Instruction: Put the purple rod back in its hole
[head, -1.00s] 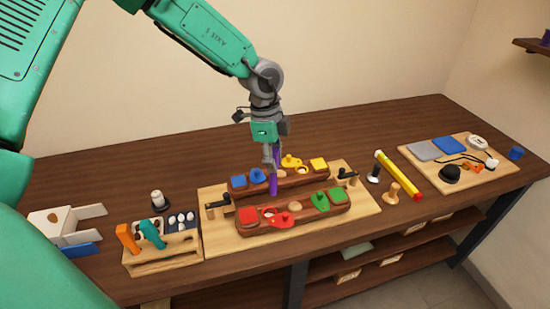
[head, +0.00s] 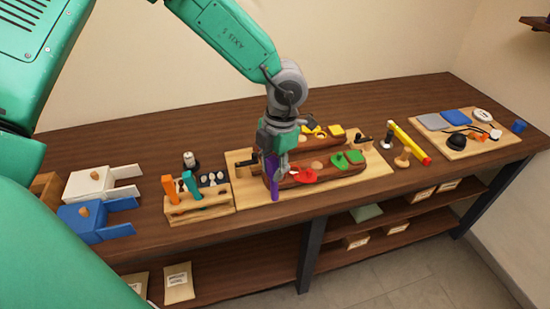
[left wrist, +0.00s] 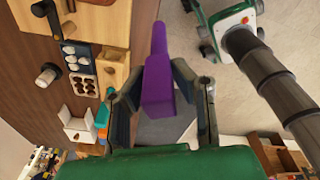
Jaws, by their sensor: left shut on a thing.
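The purple rod (head: 274,185) is held by my left gripper (head: 281,162), whose fingers are shut on it. The rod points down, nearly upright, in front of the left part of the red-brown wooden holder (head: 327,174). Its lower tip shows against the front of the light wooden board (head: 245,192); whether it touches is hard to tell. In the left wrist view the rod (left wrist: 158,75) sits between the two fingers (left wrist: 160,95) and sticks out beyond them. I cannot make out which hole belongs to the rod. My right gripper is not in view.
A tool rack (head: 200,208) with orange and teal handles stands to the left. White (head: 88,184) and blue (head: 84,220) boxes are further left. A yellow rod (head: 405,140) and another board (head: 470,147) lie to the right. The table's front edge is close.

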